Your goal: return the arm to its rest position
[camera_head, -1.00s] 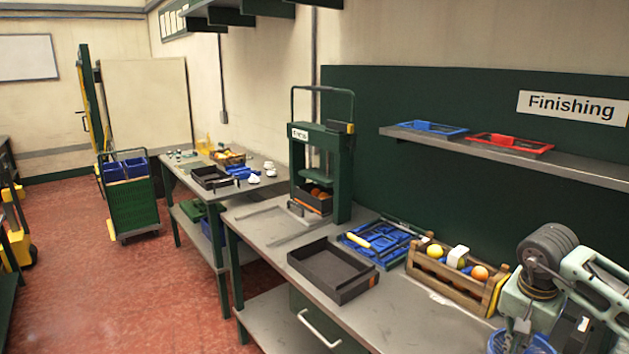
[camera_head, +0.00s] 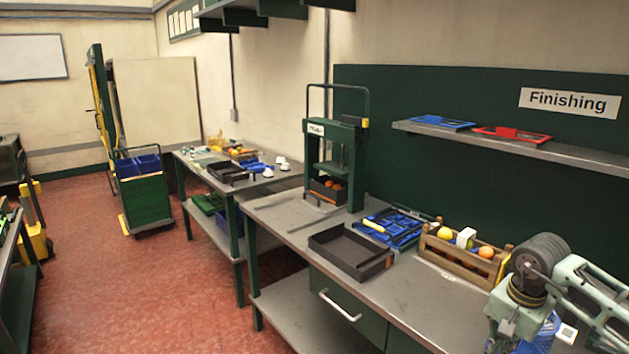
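A pale green jointed arm with a dark ribbed round joint (camera_head: 540,255) comes in at the right edge, in front of the bench. Its lower end runs down to the bottom edge of the picture, and I see no gripper fingers on it. What it may hold cannot be seen. My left gripper and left arm are not in the picture.
On the bench (camera_head: 415,310) are an empty black tray (camera_head: 345,265), a blue divided tray (camera_head: 385,240), a wooden crate (camera_head: 455,262) with fruit, and a green press (camera_head: 335,150). A blue basket (camera_head: 545,333) is partly hidden behind the arm. Red floor (camera_head: 120,290) is open at left.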

